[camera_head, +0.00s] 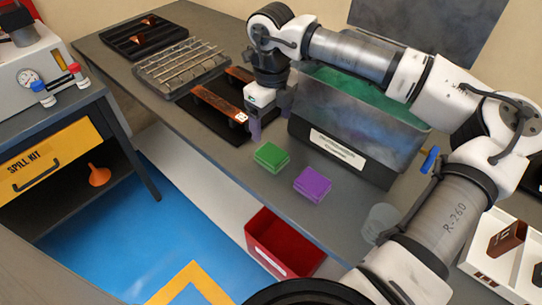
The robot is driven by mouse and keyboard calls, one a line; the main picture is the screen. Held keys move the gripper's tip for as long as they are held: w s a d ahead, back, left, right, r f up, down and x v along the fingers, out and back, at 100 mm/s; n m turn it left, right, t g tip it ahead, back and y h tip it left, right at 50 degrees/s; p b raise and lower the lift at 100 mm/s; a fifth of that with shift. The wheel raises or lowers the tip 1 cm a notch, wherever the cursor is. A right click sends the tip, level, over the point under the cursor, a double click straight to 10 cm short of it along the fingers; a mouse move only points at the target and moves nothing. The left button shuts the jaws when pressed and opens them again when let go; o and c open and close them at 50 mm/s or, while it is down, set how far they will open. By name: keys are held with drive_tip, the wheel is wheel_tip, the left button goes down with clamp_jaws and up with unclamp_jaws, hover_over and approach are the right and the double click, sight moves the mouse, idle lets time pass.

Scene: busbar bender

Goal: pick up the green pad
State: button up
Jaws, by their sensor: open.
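The green pad (271,156) lies flat on the grey workbench, near its front edge. A purple pad (313,184) lies to its right and nearer to me, apart from it. My gripper (256,128) hangs above the bench, up and slightly left of the green pad in the picture, and points down. It is open, and I see nothing held in it. The green pad is fully in view and no part of my arm covers it.
A large dark bin (345,150) with green inside stands right of the pads, behind my arm. A black tray with copper bars (215,108) lies left of my gripper. A wire rack (180,66) is farther back. A red bin (285,245) sits below the bench edge.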

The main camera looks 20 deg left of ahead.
drive_tip(key=p, duration=0.1)
hover_over(272, 153)
drive_tip(key=f, duration=0.6)
drive_tip(key=shift+s+f, duration=0.3)
drive_tip(key=shift+f, duration=0.1)
drive_tip(key=shift+w+f+p, duration=0.2)
drive_tip(key=shift+f+p, duration=0.35)
drive_tip(key=shift+f, duration=0.85)
drive_tip(key=shift+w+f+p, duration=0.15)
drive_tip(key=shift+f+p, duration=0.4)
drive_tip(key=shift+f, duration=0.8)
drive_tip(key=shift+c, duration=0.3)
drive_tip(key=c, duration=1)
